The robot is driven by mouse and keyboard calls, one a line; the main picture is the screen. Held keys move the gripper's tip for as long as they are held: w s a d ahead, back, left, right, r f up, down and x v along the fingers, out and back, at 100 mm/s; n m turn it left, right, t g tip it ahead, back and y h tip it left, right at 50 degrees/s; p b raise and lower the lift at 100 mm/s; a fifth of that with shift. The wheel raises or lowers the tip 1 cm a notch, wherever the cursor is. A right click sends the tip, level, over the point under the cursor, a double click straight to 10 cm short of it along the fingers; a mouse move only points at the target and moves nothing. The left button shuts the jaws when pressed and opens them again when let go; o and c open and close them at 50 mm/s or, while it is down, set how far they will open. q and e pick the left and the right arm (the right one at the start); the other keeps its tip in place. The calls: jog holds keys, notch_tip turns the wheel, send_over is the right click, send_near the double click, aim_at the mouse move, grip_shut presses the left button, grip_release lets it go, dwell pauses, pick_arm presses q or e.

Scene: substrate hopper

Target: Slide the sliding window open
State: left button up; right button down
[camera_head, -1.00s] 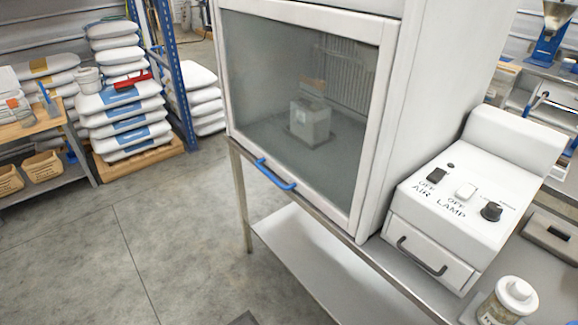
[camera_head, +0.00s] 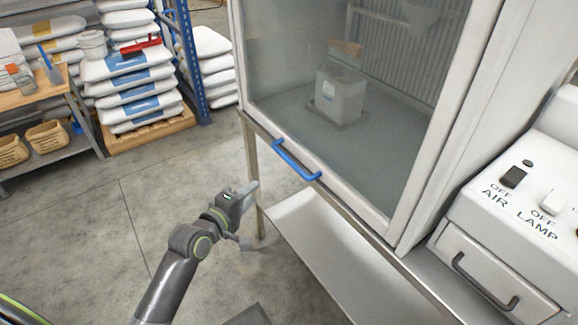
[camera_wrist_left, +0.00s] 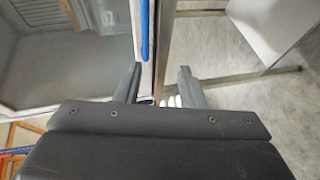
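The sliding window (camera_head: 335,85) is a glass pane in a white frame on the front of a white cabinet. Its lower edge sits at the bottom of the opening, and a blue bar handle (camera_head: 296,163) is fixed there. My left gripper (camera_head: 252,212) is open and empty, to the left of and below the handle, apart from it. In the left wrist view, the blue handle (camera_wrist_left: 145,30) runs ahead of the open fingertips (camera_wrist_left: 160,72), nearer the left finger. A grey-white box stands behind the glass. My right gripper is in neither view.
A control box (camera_head: 530,190) with AIR and LAMP switches and a drawer handle stands right of the cabinet. A metal stand with a lower shelf (camera_head: 320,245) is under the cabinet. Stacked sacks (camera_head: 130,85) and a blue rack post lie left. The floor between is open.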

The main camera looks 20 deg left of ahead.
aim_at(289, 158)
pick_arm(q)
jog(key=r+x, duration=0.1)
jog(key=x, duration=1)
jog(key=d+r+x, duration=0.1)
jog(key=x, duration=0.5)
jog(key=shift+w+r+b, duration=0.2)
jog(key=shift+r+b, duration=0.15)
grip_shut()
